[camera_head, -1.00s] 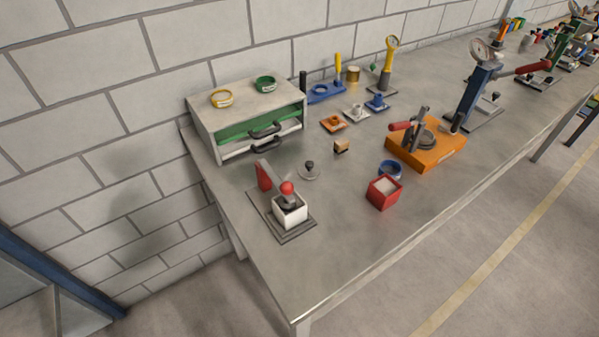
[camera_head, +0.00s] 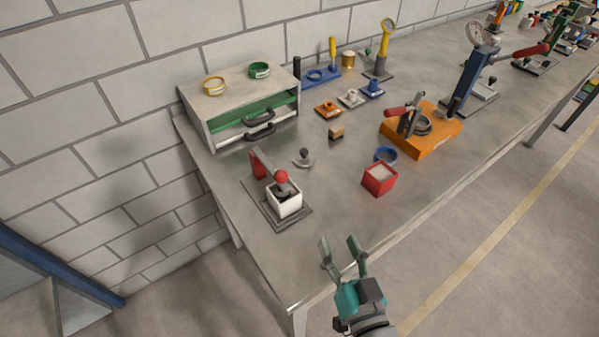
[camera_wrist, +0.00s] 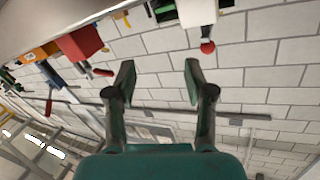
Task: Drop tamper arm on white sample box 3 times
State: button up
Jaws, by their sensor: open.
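The white sample box (camera_head: 289,206) stands on a grey base plate (camera_head: 262,209) near the front left of the bench. The tamper has a red upright (camera_head: 257,166) and an arm with a red ball (camera_head: 281,177) at its end. The arm is down, with its dark head at the mouth of the box. In the wrist view the white box (camera_wrist: 196,12) and red ball (camera_wrist: 207,47) show at the top. My gripper (camera_head: 341,254) is open and empty over the bench's front edge, to the right of and nearer than the box; it also shows in the wrist view (camera_wrist: 160,80).
A red box (camera_head: 379,181) of pale material stands right of the tamper, with a blue ring (camera_head: 386,154) behind it. A drawer cabinet (camera_head: 203,108) stands behind. An orange device (camera_head: 440,132) is further right. Bench space between my gripper and the tamper is clear.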

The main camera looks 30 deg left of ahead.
aim_at(285, 180)
jog(key=a+r+n+g+y, duration=0.3)
jog(key=a+r, duration=0.3)
jog(key=a, duration=0.2)
jog(key=x, duration=1)
jog(key=shift+w+f, duration=0.15)
grip_shut()
